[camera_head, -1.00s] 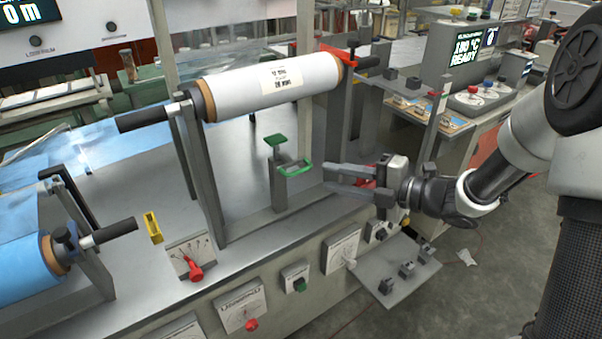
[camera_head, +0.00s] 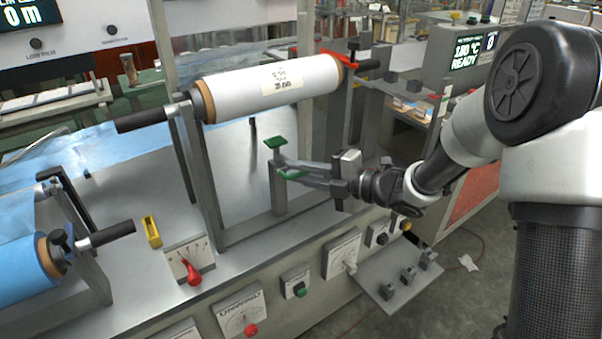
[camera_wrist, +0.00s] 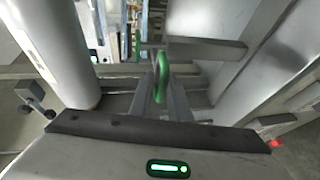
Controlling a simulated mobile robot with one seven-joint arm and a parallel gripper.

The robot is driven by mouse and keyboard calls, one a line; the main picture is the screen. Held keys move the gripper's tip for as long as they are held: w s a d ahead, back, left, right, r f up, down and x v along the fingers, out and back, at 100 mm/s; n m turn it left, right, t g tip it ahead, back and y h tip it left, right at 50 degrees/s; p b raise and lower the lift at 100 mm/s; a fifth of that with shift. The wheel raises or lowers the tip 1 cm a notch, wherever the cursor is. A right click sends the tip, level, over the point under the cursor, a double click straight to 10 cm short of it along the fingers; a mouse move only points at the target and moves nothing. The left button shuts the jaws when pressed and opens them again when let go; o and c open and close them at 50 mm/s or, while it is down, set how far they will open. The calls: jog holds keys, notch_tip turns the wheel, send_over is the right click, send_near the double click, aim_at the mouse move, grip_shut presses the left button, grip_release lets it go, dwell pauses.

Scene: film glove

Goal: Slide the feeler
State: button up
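The feeler appears to be the green loop handle (camera_head: 291,174) on a grey post (camera_head: 278,190) with a green pad (camera_head: 276,142) on top, below the white roll. My gripper (camera_head: 284,167) is at the handle, coming from the right, with its two fingers apart. They partly cover the handle in the head view. In the wrist view, the green handle (camera_wrist: 161,76) stands between the fingers of my gripper (camera_wrist: 160,92). Whether a finger touches it cannot be told. The gripper looks open.
The white roll (camera_head: 235,88) hangs above and behind the post on a grey frame (camera_head: 199,170). A red-handled lever (camera_head: 190,272) and a yellow block (camera_head: 151,231) are to the left. A shelf with small dark blocks (camera_head: 390,280) juts out at the front right.

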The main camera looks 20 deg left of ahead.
jog(key=shift+s+d+f, duration=0.1)
jog(key=shift+f, duration=0.1)
grip_shut()
notch_tip(320, 180, up, 9)
jog(key=p, duration=0.4)
jog(key=shift+r+p, duration=0.1)
jog(key=shift+p, duration=0.25)
jog(key=shift+o, duration=2.4)
grip_release()
jog(key=p+v, duration=0.1)
jog(key=v, duration=1.6)
jog(key=shift+d+p, duration=0.2)
jog(key=shift+p, duration=0.1)
jog(key=shift+r, duration=0.15)
